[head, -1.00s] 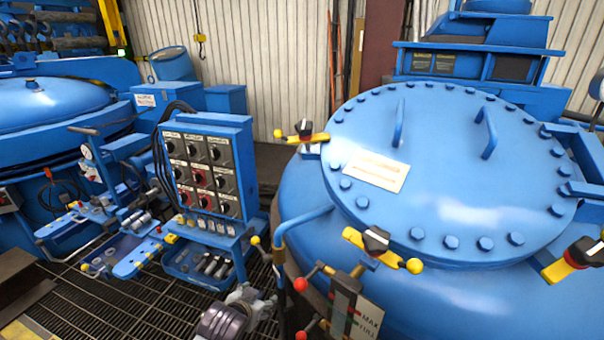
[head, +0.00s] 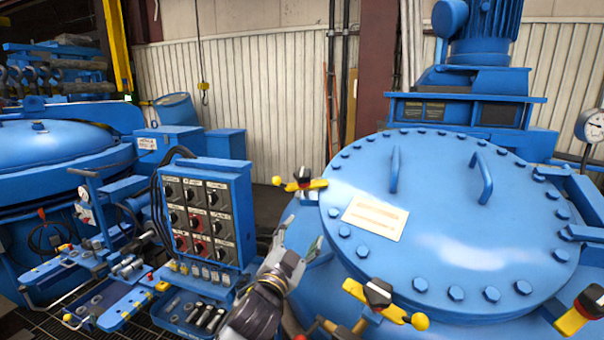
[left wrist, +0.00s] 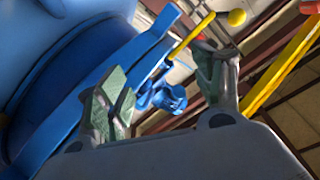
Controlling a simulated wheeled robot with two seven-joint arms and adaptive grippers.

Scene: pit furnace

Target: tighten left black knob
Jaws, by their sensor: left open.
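The left black knob (head: 304,174) sits on a yellow clamp handle at the left edge of the blue round lid (head: 470,250). A second black knob (head: 378,291) is on a yellow handle at the lid's front, and a third (head: 592,300) is at the right edge. My left gripper (head: 299,246) is open and empty, below the left knob and apart from it in the picture. The left wrist view shows its spread fingers (left wrist: 163,80), with a yellow rod and ball (left wrist: 236,18) beyond them. I cannot make out a black knob there. My right gripper is out of view.
A blue control box with black and red switches (head: 207,215) stands left of my gripper. A blue tray of metal parts (head: 190,318) is below it. Two blue lid handles (head: 394,170) rise from the lid. A gauge (head: 590,125) is at the far right.

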